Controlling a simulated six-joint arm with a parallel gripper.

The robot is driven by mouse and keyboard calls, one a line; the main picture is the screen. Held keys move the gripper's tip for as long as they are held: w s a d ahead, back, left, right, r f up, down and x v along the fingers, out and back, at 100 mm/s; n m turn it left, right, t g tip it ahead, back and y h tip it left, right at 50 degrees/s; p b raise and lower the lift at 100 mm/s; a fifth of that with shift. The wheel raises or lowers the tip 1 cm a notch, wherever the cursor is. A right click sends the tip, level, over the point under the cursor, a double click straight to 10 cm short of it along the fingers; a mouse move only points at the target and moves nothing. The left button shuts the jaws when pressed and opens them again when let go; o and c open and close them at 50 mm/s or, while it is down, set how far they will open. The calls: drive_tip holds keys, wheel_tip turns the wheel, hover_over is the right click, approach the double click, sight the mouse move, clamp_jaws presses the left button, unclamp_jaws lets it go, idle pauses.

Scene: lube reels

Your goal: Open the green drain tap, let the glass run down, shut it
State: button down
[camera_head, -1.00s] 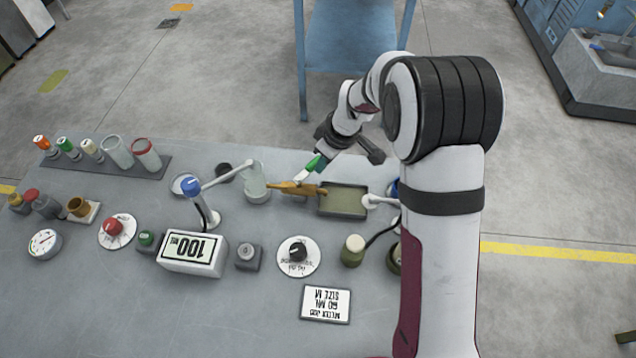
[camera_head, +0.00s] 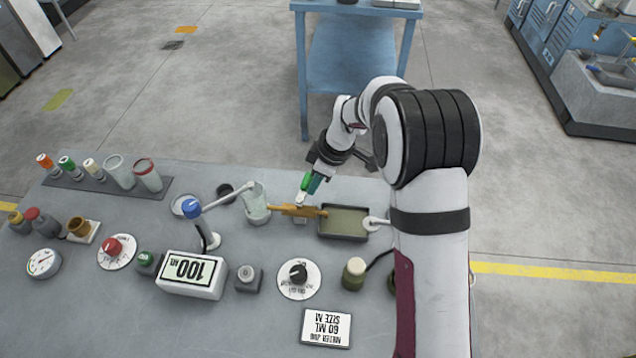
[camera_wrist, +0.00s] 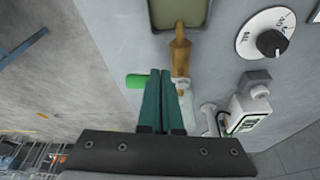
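The drain tap has a brass body (camera_head: 298,210) between the clear glass (camera_head: 256,205) and a shallow olive tray (camera_head: 343,223). Its green handle (camera_head: 306,184) on a white stem points away toward the table's far edge. In the wrist view the green handle end (camera_wrist: 136,81) sticks out left of my fingers, and the brass body (camera_wrist: 180,55) points toward the tray. My gripper (camera_wrist: 162,72) has its teal fingers together, lying over or against the lever; I cannot tell exact contact. The glass's liquid level is not clear.
A blue-capped arm (camera_head: 194,207) reaches toward the glass. A display reading 100 ML (camera_head: 191,273), a black-knobbed dial (camera_head: 298,278) and a card reading 60 ML (camera_head: 326,327) stand nearer. Several bottles and cups line the left. Bare table lies left of the card.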

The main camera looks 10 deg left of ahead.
drive_tip(key=s+d+r, duration=0.1)
drive_tip(key=d+r, duration=0.5)
drive_tip(key=r, duration=0.4)
drive_tip(key=shift+s+d+r, duration=0.15)
drive_tip(key=shift+d+r, duration=0.05)
drive_tip(key=shift+d, duration=0.2)
